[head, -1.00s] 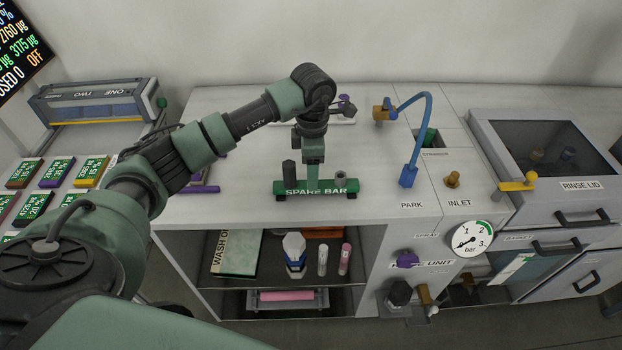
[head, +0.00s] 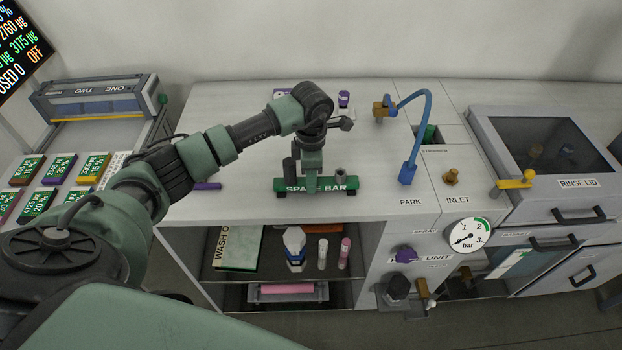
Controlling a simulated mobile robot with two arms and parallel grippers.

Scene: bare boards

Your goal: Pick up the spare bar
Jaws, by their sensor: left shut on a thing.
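The spare bar (head: 335,184) is a green bar with white "SPARE BAR" lettering and short dark posts. It is at the front middle of the white worktop in the head view. My left gripper (head: 312,186) points straight down onto it and is shut on it near its middle. The gripper hides part of the lettering. The bar appears to rest on the worktop or just at its surface; I cannot tell if there is a gap. My right gripper is out of view.
A blue curved spout (head: 409,172) stands right of the bar, by the PARK label. A brass inlet fitting (head: 451,197) and a pressure gauge (head: 466,238) are further right. A purple-capped item (head: 344,99) stands behind my arm. An open shelf (head: 262,268) holds bottles below.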

